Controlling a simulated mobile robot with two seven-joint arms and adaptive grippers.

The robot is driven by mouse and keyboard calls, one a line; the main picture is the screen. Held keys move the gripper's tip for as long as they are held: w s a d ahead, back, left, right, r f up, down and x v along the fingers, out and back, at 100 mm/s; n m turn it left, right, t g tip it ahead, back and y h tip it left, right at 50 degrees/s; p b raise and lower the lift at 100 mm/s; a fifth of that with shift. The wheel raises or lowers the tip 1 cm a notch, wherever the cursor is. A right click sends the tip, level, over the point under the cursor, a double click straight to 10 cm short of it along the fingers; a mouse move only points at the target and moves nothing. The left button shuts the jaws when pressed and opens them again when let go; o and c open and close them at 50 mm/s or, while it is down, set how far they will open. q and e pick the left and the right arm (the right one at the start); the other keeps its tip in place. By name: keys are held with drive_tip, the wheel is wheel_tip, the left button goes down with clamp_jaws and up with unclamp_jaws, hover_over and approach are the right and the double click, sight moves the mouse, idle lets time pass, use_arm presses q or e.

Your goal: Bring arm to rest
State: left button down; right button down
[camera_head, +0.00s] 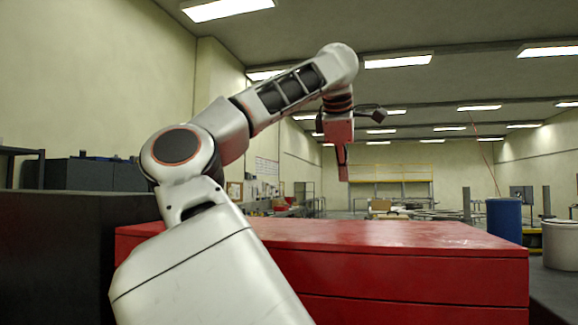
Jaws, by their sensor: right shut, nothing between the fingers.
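My right arm, white and grey with dark joints, rises from the bottom of the head view, bends at a round elbow and reaches up over the red cabinet. My right gripper (343,174) hangs from its raised wrist, pointing down. It is shut and empty, high above the cabinet top and apart from it. The fingers are small in the picture. My left gripper does not show.
The red cabinet (420,238) with drawers fills the front. A dark block (60,250) stands to its left. A blue barrel (504,221) and a pale drum (562,247) stand at right. Workbenches and a yellow frame (402,173) lie far back. The air around the gripper looks clear.

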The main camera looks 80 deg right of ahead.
drive_tip(key=shift+s+a+r, duration=0.1)
drive_tip(key=shift+a+r, duration=0.1)
drive_tip(key=shift+r, duration=0.65)
